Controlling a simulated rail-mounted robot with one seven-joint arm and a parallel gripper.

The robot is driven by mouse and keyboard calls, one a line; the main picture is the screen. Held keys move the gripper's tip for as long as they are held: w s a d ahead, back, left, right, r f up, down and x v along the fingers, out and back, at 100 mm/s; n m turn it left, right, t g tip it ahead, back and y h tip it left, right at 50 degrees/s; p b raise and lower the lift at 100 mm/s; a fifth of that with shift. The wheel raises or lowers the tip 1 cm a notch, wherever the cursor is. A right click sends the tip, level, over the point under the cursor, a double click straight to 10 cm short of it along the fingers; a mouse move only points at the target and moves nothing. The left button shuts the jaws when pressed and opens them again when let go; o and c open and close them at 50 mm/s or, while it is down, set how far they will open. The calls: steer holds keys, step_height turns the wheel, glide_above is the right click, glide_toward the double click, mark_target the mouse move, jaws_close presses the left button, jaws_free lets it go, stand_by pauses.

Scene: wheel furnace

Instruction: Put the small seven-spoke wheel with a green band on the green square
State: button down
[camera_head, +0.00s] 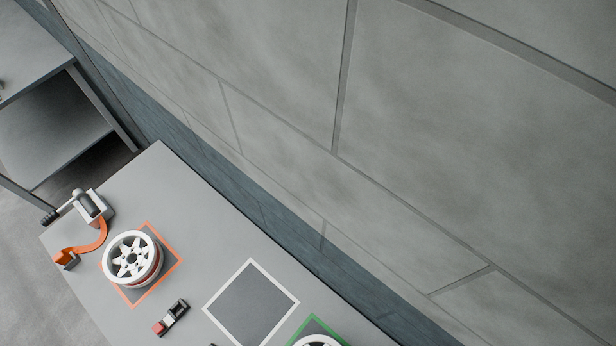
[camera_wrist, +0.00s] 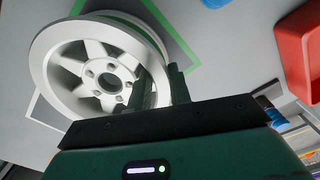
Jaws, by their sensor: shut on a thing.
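A white spoked wheel (camera_wrist: 100,70) with a green band showing on its side fills the left of the wrist view. My gripper (camera_wrist: 160,85) is shut on the wheel's rim, one finger inside the rim and one outside. The green square's outline (camera_wrist: 184,40) passes beside and behind the wheel. In the head view, the green square (camera_head: 318,322) is at the bottom edge with a white wheel rim (camera_head: 318,341) over it, mostly cut off. I cannot tell whether the wheel touches the table or is held just above it. My gripper is not visible in the head view.
A white wheel (camera_head: 132,257) with a red-orange band stands on the orange square (camera_head: 172,272). The white-outlined square (camera_head: 252,303) is empty. A small red-and-grey tool (camera_head: 171,318) and an orange clamp-like device (camera_head: 92,232) lie nearby. A red bin (camera_wrist: 300,50) is at right.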

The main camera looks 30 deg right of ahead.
steer(key=shift+f+b, duration=0.55)
steer(key=shift+f, duration=0.55)
stand_by(0.7)
steer(key=c, duration=1.2)
jaws_free()
step_height(320, 180, up, 8)
steer(key=shift+f+p, duration=0.1)
steer(key=shift+p, duration=0.25)
